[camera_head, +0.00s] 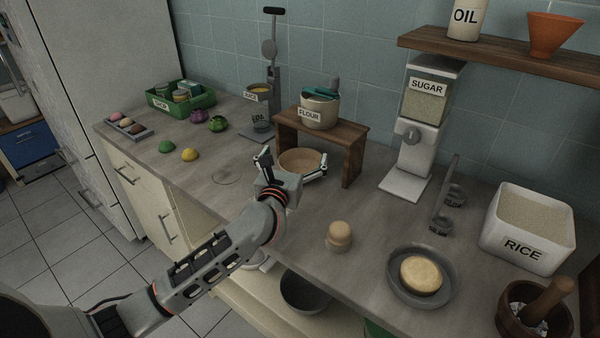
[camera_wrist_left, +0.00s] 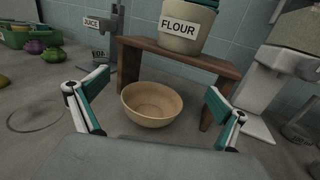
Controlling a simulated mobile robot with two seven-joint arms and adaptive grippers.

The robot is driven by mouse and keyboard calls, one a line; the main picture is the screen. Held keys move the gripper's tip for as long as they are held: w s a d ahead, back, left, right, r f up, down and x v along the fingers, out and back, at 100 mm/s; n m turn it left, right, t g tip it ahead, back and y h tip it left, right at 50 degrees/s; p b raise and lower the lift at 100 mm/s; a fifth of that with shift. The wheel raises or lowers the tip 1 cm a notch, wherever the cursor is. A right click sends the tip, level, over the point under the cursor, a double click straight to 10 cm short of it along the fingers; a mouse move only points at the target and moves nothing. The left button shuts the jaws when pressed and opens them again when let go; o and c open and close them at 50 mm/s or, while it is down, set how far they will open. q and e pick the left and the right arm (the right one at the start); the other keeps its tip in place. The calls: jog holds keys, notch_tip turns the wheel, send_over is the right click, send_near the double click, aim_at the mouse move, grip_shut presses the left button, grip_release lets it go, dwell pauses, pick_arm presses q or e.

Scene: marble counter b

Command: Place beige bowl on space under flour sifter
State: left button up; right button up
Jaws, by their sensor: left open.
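The beige bowl (camera_head: 300,161) stands upright on the counter at the front of the space under the small wooden stand. It also shows in the left wrist view (camera_wrist_left: 152,104), and it looks empty. The flour sifter (camera_head: 319,108), a pot labelled FLOUR, stands on top of the wooden stand (camera_head: 352,146); it also shows in the left wrist view (camera_wrist_left: 184,28). My left gripper (camera_head: 293,165) is open, its fingers spread to either side of the bowl and apart from it in the left wrist view. My right gripper is not in view.
The sugar dispenser (camera_head: 415,130) stands right of the stand. A green SHOP basket (camera_head: 180,98) and small coloured items are at the far left. A light brown knob-shaped object (camera_head: 339,236), a grey dish (camera_head: 392,284) and a RICE bin (camera_head: 522,245) stand to the right.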

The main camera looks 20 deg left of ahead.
pick_arm(q)
jog(key=b, duration=0.2)
send_near(302, 161)
jog(key=shift+s+d+r, duration=0.25)
jog(key=shift+s+r, duration=0.25)
jog(key=shift+r, duration=0.1)
jog(key=shift+s+d+r, duration=0.2)
jog(key=shift+s+r, duration=0.3)
jog(key=shift+r, duration=0.1)
jog(key=shift+w+r, duration=0.4)
jog(key=shift+w, duration=0.3)
jog(key=shift+w+f, duration=0.1)
jog(key=shift+w, duration=0.5)
jog(key=w, duration=0.5)
jog(key=shift+a, duration=0.2)
jog(key=c, duration=1.1)
